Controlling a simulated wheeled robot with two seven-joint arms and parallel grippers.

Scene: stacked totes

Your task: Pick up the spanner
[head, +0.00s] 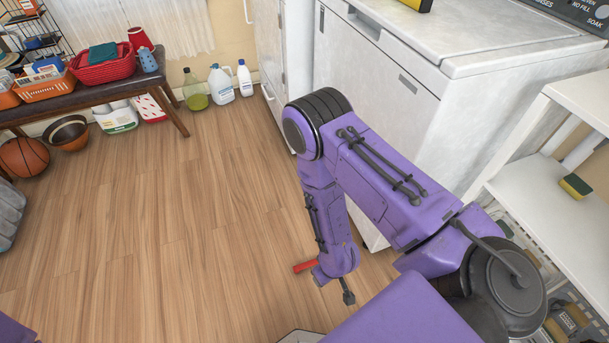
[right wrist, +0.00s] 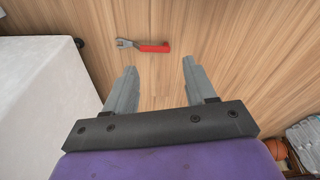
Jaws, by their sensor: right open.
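The spanner (right wrist: 150,46) lies flat on the wooden floor in the right wrist view, with a red handle to the right and a grey metal head to the left. It is beyond the fingertips of my right gripper (right wrist: 160,66), which is open and empty with its two grey fingers apart. In the head view only the spanner's red handle (head: 304,266) shows; my right arm hides the rest. My right arm reaches down towards the floor there. My left gripper is not in view.
A white washer-like appliance (head: 375,75) stands close to my right arm. A white shelf (head: 540,150) with a sponge (head: 575,186) is at the right. A bench (head: 110,92) with baskets stands at the back left, near bottles (head: 220,84) and a basketball (head: 24,157). The middle floor is clear.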

